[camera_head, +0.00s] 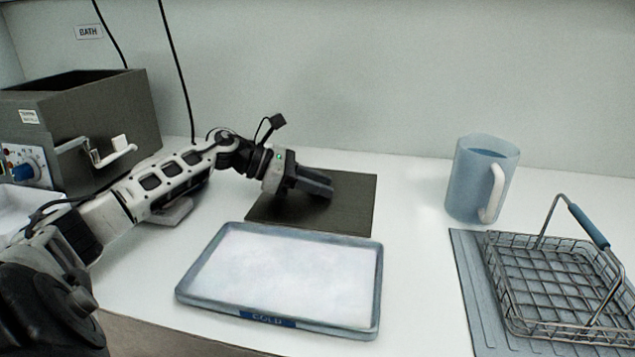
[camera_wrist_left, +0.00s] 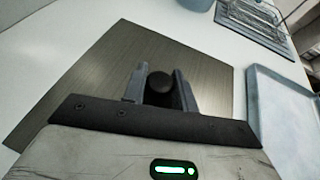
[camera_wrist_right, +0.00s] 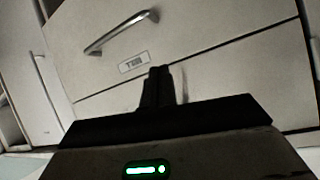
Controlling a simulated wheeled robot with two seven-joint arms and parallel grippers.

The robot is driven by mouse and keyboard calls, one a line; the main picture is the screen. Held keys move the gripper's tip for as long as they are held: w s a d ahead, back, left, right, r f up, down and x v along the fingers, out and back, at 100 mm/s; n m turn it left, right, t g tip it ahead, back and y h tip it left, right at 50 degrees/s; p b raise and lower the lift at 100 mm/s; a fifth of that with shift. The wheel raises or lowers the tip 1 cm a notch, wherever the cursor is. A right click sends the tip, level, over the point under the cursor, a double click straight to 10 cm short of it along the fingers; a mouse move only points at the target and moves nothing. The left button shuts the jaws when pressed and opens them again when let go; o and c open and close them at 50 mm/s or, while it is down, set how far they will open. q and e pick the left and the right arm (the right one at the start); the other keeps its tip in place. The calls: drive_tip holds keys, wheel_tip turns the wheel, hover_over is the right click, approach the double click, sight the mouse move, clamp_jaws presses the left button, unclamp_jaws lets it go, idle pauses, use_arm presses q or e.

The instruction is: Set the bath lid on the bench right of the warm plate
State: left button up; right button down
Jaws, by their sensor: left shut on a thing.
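The bath lid (camera_head: 350,213) is a flat dark square with a black knob (camera_wrist_left: 159,82). It lies level on or just above the white bench, behind the cold tray; I cannot tell if it touches. My left gripper (camera_head: 318,184) is shut on the knob, one finger on each side in the left wrist view (camera_wrist_left: 160,90). The bath (camera_head: 110,115) is a dark box with an open top at the back left. I cannot clearly identify the warm plate; a grey slab (camera_head: 172,213) is partly hidden under my left arm. My right gripper (camera_wrist_right: 160,88) is shut and empty before a drawer.
A tray marked COLD (camera_head: 378,295), filled with white, stands in front of the lid. A blue jug (camera_head: 470,180) stands at the back right. A wire basket (camera_head: 550,285) sits on a grey mat (camera_head: 467,270) at the right. Bench is clear between lid and jug.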

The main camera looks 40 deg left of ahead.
use_arm(q)
drive_tip(key=o, duration=0.9)
drive_tip(key=shift+f, duration=0.1)
drive_tip(key=v, duration=1.2)
drive_tip(key=shift+b, duration=0.4)
